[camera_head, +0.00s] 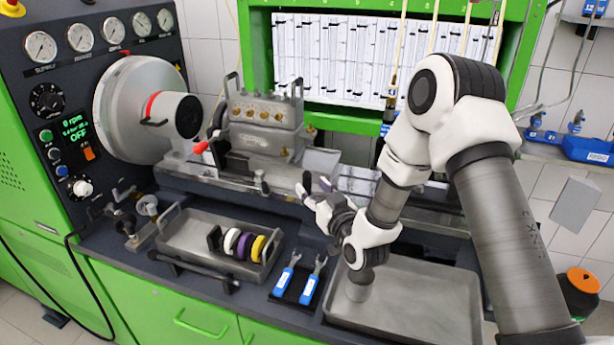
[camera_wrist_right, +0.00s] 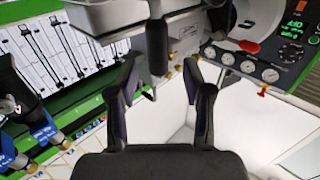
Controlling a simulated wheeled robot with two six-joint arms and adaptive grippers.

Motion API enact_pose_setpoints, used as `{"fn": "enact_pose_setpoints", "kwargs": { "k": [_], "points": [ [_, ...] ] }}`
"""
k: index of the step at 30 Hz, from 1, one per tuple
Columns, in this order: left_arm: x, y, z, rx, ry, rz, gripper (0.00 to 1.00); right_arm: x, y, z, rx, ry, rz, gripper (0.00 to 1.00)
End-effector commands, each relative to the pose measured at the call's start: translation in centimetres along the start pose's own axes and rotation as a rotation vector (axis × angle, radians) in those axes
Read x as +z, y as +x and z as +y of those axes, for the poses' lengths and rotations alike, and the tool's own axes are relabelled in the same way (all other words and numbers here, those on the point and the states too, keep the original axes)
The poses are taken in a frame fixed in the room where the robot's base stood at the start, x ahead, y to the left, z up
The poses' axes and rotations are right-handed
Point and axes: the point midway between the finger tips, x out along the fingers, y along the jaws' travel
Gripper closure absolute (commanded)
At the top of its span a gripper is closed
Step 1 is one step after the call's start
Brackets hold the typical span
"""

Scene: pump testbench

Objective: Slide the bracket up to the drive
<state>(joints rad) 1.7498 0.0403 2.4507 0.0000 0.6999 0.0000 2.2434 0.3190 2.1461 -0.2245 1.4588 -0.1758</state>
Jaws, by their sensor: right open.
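The bracket (camera_head: 290,178) sits on the bench rails and carries a grey pump block (camera_head: 262,138) with brass fittings on top. The drive (camera_head: 135,108), a big round grey housing with a red-ringed black hub (camera_head: 176,113), is to its left, with a gap between. My right gripper (camera_head: 315,187) is open, just right of the bracket's front. In the right wrist view, its two fingers (camera_wrist_right: 163,82) are spread, with a dark upright handle (camera_wrist_right: 157,45) between their tips; I cannot tell whether they touch it. My left gripper is out of view.
A tray (camera_head: 192,240) with coloured rings, two blue-handled tools (camera_head: 296,278) and an empty grey tray (camera_head: 405,312) lie along the front. A gauge panel (camera_head: 97,35) stands left of the drive. Glass tubes (camera_head: 340,55) stand behind. My right arm covers part of the rails.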

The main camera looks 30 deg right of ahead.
Motion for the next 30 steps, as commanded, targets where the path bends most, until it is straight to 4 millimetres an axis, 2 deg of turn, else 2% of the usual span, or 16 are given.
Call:
{"fn": "enact_pose_setpoints", "kwargs": {
  "k": [3, 6, 14, 15, 19, 26, 30],
  "points": [
    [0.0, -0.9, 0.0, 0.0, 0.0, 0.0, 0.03, -0.2, 2.3, 0.0, 0.0, -0.002, 0.001, 0.49],
    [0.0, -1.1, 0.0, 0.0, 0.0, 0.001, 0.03, -0.1, 3.5, 0.0, 0.001, 0.0, 0.0, 0.49],
    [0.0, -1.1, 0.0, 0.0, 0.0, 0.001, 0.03, 0.1, 4.0, 0.0, 0.0, 0.001, -0.002, 0.49],
    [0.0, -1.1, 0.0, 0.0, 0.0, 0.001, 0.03, 0.1, 4.0, 0.0, 0.0, 0.001, -0.002, 0.53],
    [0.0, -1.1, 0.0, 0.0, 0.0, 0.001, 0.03, 0.1, 4.0, 0.0, 0.0, 0.001, -0.002, 0.99],
    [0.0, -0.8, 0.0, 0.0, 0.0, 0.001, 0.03, 0.2, 4.2, -0.2, -0.001, -0.001, -0.002, 1.0],
    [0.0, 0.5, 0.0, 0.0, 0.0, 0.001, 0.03, 0.6, 5.8, -1.8, -0.004, -0.005, 0.0, 1.0]
  ]
}}
